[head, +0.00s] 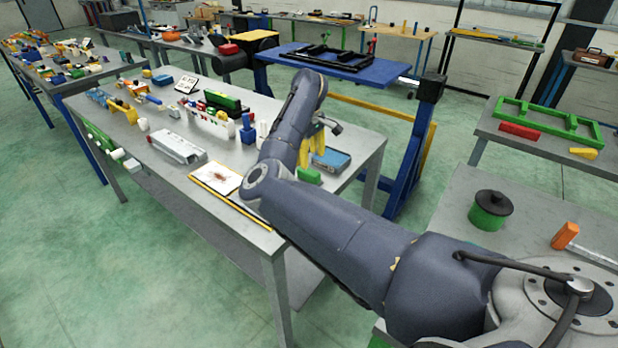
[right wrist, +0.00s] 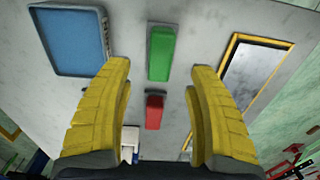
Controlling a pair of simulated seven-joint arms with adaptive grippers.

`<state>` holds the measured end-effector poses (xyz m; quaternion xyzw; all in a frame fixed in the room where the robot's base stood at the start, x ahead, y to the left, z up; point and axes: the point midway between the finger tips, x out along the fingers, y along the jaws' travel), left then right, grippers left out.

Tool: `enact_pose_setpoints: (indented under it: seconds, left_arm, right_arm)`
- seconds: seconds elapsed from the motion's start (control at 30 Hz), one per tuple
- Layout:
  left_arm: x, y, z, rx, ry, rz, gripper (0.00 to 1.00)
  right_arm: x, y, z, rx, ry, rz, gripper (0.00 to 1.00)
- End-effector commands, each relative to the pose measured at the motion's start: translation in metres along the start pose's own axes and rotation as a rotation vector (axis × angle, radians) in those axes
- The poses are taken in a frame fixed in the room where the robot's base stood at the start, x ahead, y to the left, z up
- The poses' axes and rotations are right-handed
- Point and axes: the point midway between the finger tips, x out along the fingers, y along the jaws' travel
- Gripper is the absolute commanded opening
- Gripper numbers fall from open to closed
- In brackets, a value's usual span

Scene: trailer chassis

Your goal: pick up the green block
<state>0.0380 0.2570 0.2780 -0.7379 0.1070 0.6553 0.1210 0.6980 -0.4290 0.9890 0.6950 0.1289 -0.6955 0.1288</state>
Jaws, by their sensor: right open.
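The green block (right wrist: 161,52) lies on the grey table in the right wrist view, ahead of and between my fingertips. In the head view the green block (head: 307,175) is small and partly hidden by my right arm. My right gripper (right wrist: 160,74) has two yellow fingers spread wide, with nothing held between them. In the head view my right gripper (head: 313,150) is mostly behind my arm, pointing down over the table. A red block (right wrist: 153,112) lies close to the green block, nearer the gripper base. My left gripper is not in view.
A blue box (right wrist: 72,40) lies left of the green block in the wrist view. A yellow-edged board (right wrist: 232,50) lies to its right. Many small parts and a silver case (head: 178,147) crowd the table. A raised blue platform (head: 372,72) stands behind it.

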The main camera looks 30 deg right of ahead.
Motion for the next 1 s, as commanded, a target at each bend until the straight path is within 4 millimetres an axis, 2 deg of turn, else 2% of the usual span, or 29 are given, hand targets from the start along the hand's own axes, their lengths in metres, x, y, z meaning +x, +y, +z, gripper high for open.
enact_pose_setpoints:
  seconds: [0.1,0.47,0.8,1.0]
  left_arm:
    - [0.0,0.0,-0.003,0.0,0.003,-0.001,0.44]
    - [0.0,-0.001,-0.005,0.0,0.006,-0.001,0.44]
    - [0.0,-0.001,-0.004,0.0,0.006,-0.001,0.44]
    - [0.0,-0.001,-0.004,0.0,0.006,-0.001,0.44]
  right_arm:
    - [0.012,0.0,0.0,0.0,0.0,0.0,0.58]
    - [0.025,0.0,0.0,0.001,-0.001,0.0,0.58]
    - [0.064,-0.001,-0.001,-0.001,-0.002,0.0,0.58]
    - [0.07,-0.001,-0.002,0.0,0.0,0.001,0.58]
